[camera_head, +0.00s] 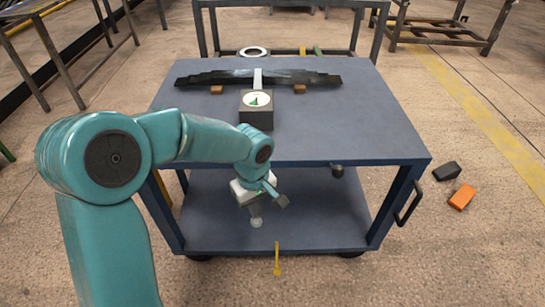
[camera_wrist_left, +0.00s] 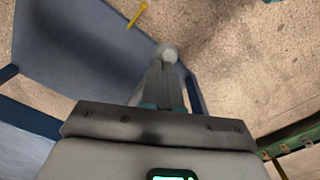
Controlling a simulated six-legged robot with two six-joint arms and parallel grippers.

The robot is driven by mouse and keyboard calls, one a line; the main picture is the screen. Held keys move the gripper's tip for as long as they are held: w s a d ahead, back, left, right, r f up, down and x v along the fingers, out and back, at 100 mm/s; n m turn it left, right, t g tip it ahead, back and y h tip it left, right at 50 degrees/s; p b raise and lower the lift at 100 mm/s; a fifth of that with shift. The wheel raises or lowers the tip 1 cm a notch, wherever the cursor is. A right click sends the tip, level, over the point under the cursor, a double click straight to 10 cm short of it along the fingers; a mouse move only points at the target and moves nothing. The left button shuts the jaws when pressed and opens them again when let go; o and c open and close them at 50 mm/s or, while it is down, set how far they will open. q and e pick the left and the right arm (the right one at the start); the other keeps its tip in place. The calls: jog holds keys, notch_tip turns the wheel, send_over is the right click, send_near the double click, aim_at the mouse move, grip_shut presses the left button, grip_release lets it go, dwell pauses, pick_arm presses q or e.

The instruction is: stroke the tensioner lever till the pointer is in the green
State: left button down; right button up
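A dark box with a round white dial (camera_head: 257,99) stands on the blue cart top (camera_head: 350,125). The dial has a green patch; its pointer is too small to read. Behind it a dark leaf spring (camera_head: 300,77) lies across two brown blocks, with a pale strip over its middle. A dark knob (camera_head: 337,170) shows just below the cart's front edge; I cannot tell if it is the tensioner lever. My left gripper (camera_head: 256,216) points down in front of the cart top, above the lower shelf. Its fingers (camera_wrist_left: 165,75) look together, with a pale round end at the tip. My right gripper is out of view.
The lower shelf (camera_head: 330,215) is bare. A yellow piece (camera_head: 277,258) shows at the cart's front and also in the wrist view (camera_wrist_left: 137,15). An orange block (camera_head: 462,197) and a black block (camera_head: 446,171) lie on the floor at right, near the cart handle (camera_head: 410,203).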

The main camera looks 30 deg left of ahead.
pick_arm(q)
jog(key=shift+f+b, duration=0.35)
jog(key=shift+f, duration=0.5)
notch_tip(320, 180, up, 19)
jog(key=p, duration=1.4)
jog(key=shift+f, duration=0.2)
jog(key=shift+s, duration=0.1)
